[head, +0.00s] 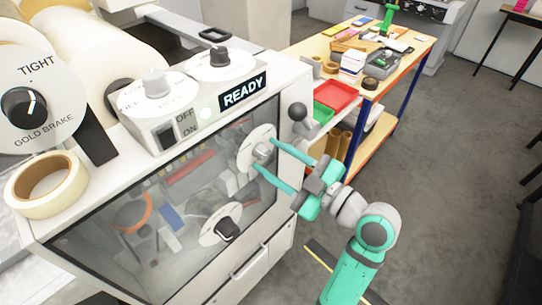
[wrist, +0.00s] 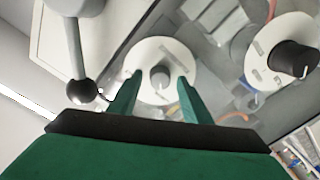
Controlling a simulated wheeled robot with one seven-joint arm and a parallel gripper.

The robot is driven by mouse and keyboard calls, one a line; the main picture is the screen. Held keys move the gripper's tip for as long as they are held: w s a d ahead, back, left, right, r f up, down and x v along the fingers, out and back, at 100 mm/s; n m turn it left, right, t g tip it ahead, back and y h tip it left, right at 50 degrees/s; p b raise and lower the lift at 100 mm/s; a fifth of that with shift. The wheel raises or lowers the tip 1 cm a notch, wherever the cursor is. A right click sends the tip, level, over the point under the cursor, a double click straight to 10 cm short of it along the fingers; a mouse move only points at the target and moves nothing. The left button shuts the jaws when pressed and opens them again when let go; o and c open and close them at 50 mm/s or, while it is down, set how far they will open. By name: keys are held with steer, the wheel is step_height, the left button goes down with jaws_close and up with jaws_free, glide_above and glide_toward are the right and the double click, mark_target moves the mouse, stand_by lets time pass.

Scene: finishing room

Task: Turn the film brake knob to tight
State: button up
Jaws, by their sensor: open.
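A grey knob (head: 262,151) on a white round dial (head: 246,156) stands at the upper right of the machine's clear front. In the wrist view the same knob (wrist: 160,77) and dial (wrist: 163,47) lie straight ahead. My gripper (head: 265,156) is open, its green fingers on either side of this knob. In the wrist view the fingertips (wrist: 160,80) flank the knob with gaps showing; I see no clear contact. The dial's lettering is too small to read, so I cannot tell whether this is the film brake. A black knob (head: 22,107) at far left is marked GOLD BRAKE and TIGHT.
A black ball handle (head: 298,112) is close above my fingers; it also shows in the wrist view (wrist: 82,92). Another black knob (head: 227,229) sits lower on the front. A READY sign (head: 243,92) is on top. A workbench (head: 399,55) stands behind; the floor at right is clear.

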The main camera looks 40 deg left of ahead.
steer(key=shift+a, duration=0.4)
steer(key=shift+c, duration=0.5)
steer(key=c, duration=0.9)
steer(key=shift+c, duration=0.2)
